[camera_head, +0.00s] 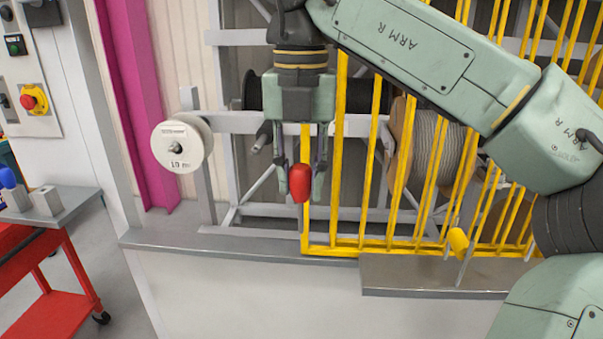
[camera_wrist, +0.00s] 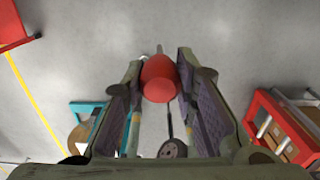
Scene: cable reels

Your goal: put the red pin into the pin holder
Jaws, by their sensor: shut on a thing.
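The red pin (camera_head: 300,183) is held between the fingers of my gripper (camera_head: 298,180), in the air in front of the yellow bars. In the wrist view, the red pin (camera_wrist: 160,78) sits between both fingertips of my gripper (camera_wrist: 160,85). What looks like the pin holder is a grey metal block (camera_head: 60,203) on a red cart at the far left, cut off by the picture's edge. A blue-headed pin (camera_head: 8,178) shows beside it. My gripper is well apart from this block.
A yellow-headed pin (camera_head: 458,240) stands at the grey ledge (camera_head: 430,277) on the right. Yellow bars (camera_head: 338,150) stand right of and behind my gripper. A white reel (camera_head: 178,145) hangs to its left. The red cart (camera_head: 50,285) stands lower left, with open floor beside it.

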